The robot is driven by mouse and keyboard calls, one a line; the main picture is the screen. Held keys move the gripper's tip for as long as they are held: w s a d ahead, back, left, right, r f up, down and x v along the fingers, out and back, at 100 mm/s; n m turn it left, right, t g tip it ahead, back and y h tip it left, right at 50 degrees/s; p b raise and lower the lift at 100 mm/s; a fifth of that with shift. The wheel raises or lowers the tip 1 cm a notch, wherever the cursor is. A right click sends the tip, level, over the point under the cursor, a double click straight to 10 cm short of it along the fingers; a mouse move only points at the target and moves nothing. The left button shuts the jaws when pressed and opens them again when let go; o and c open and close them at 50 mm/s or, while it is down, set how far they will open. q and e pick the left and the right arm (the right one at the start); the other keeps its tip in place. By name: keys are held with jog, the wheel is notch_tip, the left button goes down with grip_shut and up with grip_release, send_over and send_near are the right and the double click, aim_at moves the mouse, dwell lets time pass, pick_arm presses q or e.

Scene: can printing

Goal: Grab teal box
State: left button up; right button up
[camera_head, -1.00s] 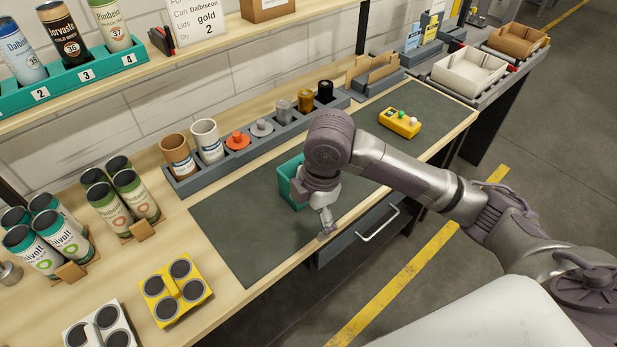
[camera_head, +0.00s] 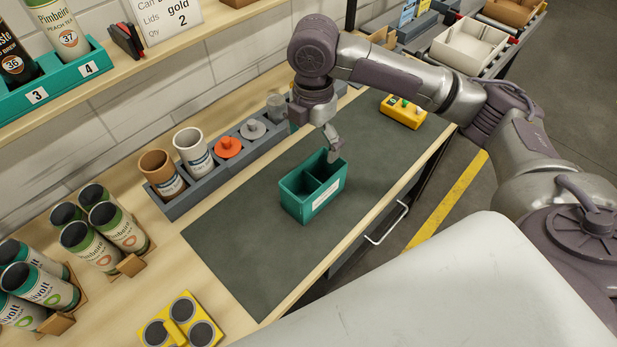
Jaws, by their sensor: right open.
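The teal box (camera_head: 313,191) stands upright on the dark green mat, open at the top. A divider splits it into two compartments that look empty, and a white label is on its front side. My right gripper (camera_head: 334,154) points down at the box's back right corner, close to its rim. It is open with nothing in it; I cannot tell whether a finger touches the box wall. My left gripper is not in view.
The dark mat (camera_head: 252,250) is mostly clear around the box. A grey rack (camera_head: 205,185) with cups and lids runs behind. A yellow button box (camera_head: 403,112) sits at the mat's far end. Printed cans (camera_head: 118,226) and a yellow can carrier (camera_head: 182,322) stand at left.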

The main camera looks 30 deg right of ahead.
send_over(314, 178)
notch_tip(314, 178, down, 6)
jog(key=shift+w+f+p, duration=0.1)
jog(key=shift+w+p, duration=0.05)
jog(key=shift+p, duration=0.3)
jog(key=shift+f, duration=0.4)
notch_tip(314, 178, down, 2)
jog(key=shift+f+p, duration=0.1)
jog(key=shift+p, duration=0.6)
jog(key=shift+s+f+p, duration=0.2)
jog(key=shift+f+p, duration=0.1)
jog(key=shift+f, duration=1.4)
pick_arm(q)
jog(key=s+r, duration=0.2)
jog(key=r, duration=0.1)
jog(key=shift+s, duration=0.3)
pick_arm(e)
jog(key=c, duration=1.1)
